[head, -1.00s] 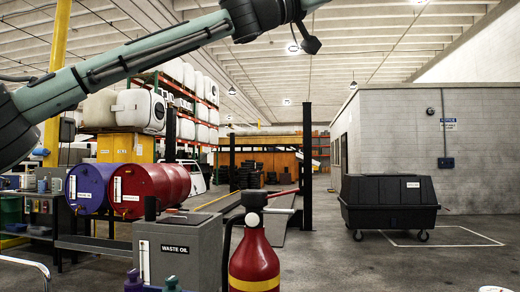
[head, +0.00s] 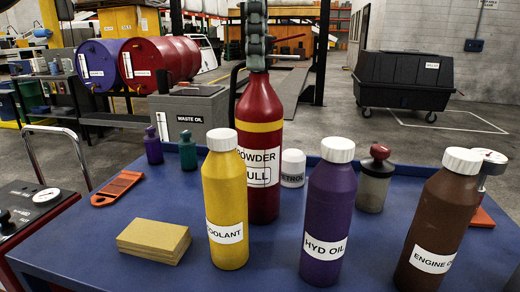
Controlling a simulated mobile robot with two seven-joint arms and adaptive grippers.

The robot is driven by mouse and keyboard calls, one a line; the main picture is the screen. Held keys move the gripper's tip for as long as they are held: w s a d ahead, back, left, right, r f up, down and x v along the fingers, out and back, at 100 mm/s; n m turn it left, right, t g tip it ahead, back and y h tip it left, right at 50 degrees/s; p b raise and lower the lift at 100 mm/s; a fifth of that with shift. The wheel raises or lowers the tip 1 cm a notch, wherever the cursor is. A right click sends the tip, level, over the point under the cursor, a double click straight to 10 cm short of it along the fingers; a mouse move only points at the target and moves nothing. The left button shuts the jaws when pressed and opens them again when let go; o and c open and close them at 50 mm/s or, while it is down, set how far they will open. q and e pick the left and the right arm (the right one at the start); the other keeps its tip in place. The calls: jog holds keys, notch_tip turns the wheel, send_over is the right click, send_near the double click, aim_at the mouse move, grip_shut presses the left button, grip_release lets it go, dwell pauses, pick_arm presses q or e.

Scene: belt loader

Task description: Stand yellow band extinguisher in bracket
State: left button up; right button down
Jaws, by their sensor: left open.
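The red extinguisher with the yellow band (head: 258,165) stands upright on the blue table, behind the yellow coolant bottle. Its label reads POWDER FULL, partly covered by that bottle. A black hose hangs at its left side. My left gripper (head: 256,58) is at the extinguisher's top, with its grey jointed fingers in front of the valve and hiding most of it. It is open; whether it touches the neck I cannot tell. I cannot make out a bracket. My right gripper is not in view.
The blue table (head: 120,222) also holds a yellow coolant bottle (head: 225,195), a purple HYD OIL bottle (head: 327,205), a brown engine oil bottle (head: 438,220), a yellow block (head: 153,238) and small containers. A waste oil bin (head: 195,118) stands behind. Bare tabletop lies left of the extinguisher.

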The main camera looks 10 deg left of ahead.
aim_at(258, 92)
pick_arm(q)
notch_tip(258, 92, down, 4)
jog(key=shift+w+a+r, duration=0.1)
jog(key=shift+r, duration=0.1)
jog(key=shift+f, duration=1.1)
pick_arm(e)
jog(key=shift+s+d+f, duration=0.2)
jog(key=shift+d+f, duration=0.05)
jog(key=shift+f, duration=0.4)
pick_arm(q)
jog(key=c, duration=1.7)
jog(key=shift+r, duration=0.2)
jog(key=c, duration=0.3)
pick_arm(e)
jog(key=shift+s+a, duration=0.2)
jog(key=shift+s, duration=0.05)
